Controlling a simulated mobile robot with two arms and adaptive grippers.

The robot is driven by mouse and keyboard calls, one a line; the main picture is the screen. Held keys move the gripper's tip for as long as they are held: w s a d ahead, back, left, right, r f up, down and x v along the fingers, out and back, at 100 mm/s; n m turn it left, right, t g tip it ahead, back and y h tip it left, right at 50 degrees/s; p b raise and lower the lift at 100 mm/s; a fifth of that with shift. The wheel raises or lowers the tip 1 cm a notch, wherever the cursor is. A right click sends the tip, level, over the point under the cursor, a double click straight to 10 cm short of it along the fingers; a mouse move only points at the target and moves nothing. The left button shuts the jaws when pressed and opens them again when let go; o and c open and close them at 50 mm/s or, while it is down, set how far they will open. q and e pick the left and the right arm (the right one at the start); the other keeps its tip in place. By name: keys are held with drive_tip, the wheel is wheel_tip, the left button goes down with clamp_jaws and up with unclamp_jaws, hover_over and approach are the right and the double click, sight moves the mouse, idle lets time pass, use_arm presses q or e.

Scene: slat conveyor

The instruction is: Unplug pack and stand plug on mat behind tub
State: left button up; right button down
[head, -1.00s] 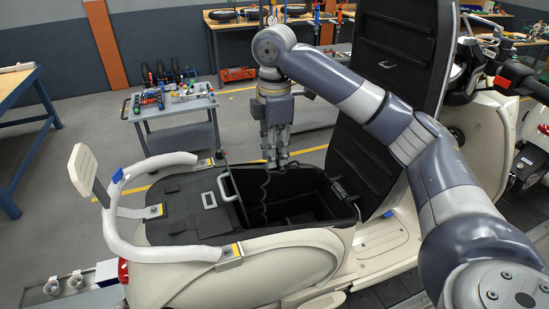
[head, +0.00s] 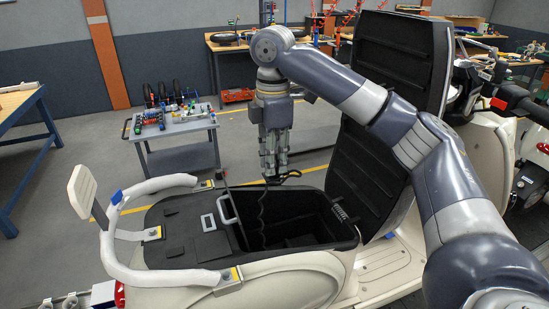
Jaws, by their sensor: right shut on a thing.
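My right gripper (head: 271,169) points straight down above the open black tub (head: 325,249) of the cream scooter. It is shut on a small dark plug (head: 274,181), mostly hidden by the fingers. A black coiled cable (head: 262,212) loops from the plug and hangs into the tub. A pale handle (head: 229,211) stands at the tub's left end; it may belong to the pack, whose body I cannot make out. The dark mat (head: 178,229) lies left of the tub, on the scooter's tail, with a pale-framed square on it. My left gripper is out of view.
The raised seat (head: 395,75) stands right of the tub. A white grab rail (head: 122,247) with a backrest pad (head: 82,191) curves around the mat. A grey tool cart (head: 172,127) stands behind. The space above the mat is clear.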

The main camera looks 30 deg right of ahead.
drive_tip(key=w+a, duration=0.1)
drive_tip(key=a, duration=1.5)
drive_tip(key=shift+a, duration=0.3)
drive_tip(key=shift+d, duration=0.1)
drive_tip(key=shift+w+f+b, duration=0.1)
drive_tip(key=shift+f+b, duration=0.6)
drive_tip(key=shift+f, duration=4.35)
drive_tip(key=shift+f, duration=1.1)
drive_tip(key=c, duration=1.4)
unclamp_jaws()
drive_tip(key=shift+o, duration=0.2)
